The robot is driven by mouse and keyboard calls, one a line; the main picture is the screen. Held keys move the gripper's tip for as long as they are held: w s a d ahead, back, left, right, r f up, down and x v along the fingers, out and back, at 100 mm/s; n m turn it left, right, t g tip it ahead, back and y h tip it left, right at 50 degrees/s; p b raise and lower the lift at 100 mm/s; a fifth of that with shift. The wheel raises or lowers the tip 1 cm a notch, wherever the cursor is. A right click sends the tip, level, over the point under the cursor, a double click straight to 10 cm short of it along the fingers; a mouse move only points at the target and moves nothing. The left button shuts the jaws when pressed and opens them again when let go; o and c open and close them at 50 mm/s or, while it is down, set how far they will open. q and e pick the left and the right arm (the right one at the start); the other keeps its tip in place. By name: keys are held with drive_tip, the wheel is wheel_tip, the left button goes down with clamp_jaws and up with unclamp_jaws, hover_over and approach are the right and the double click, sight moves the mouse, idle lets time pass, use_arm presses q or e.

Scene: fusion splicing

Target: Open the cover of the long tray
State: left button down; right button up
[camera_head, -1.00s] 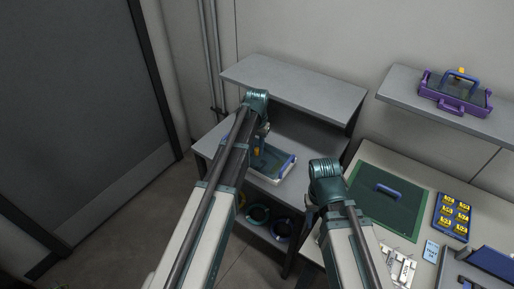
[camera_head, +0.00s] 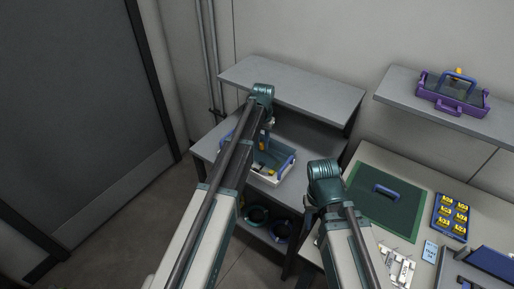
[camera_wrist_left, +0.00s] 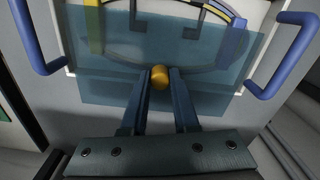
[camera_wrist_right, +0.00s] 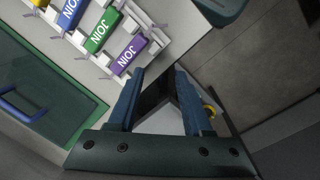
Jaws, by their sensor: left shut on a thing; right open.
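The long tray (camera_head: 257,177) is white with blue handles and stands on the shelf unit at the left; my left arm hides part of it. In the left wrist view, its blue handles (camera_wrist_left: 284,62) show at both sides. Its translucent blue cover (camera_wrist_left: 105,80) overhangs the tray's near edge, out of line with it. My left gripper (camera_wrist_left: 160,74) is shut on the cover's yellow knob (camera_wrist_left: 160,80). Yellow and grey curved pieces show through the cover. My right gripper (camera_wrist_right: 158,80) is open and empty near the front edge of the worktable.
A purple tray (camera_head: 452,104) sits on the right upper shelf. The worktable holds a green mat (camera_head: 372,214) with a blue-handled cover, a blue case of yellow labelled pieces (camera_head: 453,216), and a white rack with JOIN labels (camera_wrist_right: 105,35). A grey shelf (camera_head: 295,90) hangs above the tray.

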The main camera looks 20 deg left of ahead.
sight(262, 143)
use_arm(q)
drive_tip(key=c, duration=0.7)
unclamp_jaws()
drive_tip(key=shift+o, duration=0.2)
drive_tip(key=shift+r, duration=0.15)
use_arm(e)
drive_tip(key=shift+r, duration=0.1)
use_arm(q)
wheel_tip(262, 143, up, 14)
drive_tip(key=p, duration=1.4)
drive_tip(key=shift+f, duration=0.25)
use_arm(e)
wheel_tip(262, 143, up, 14)
drive_tip(key=shift+f, duration=0.2)
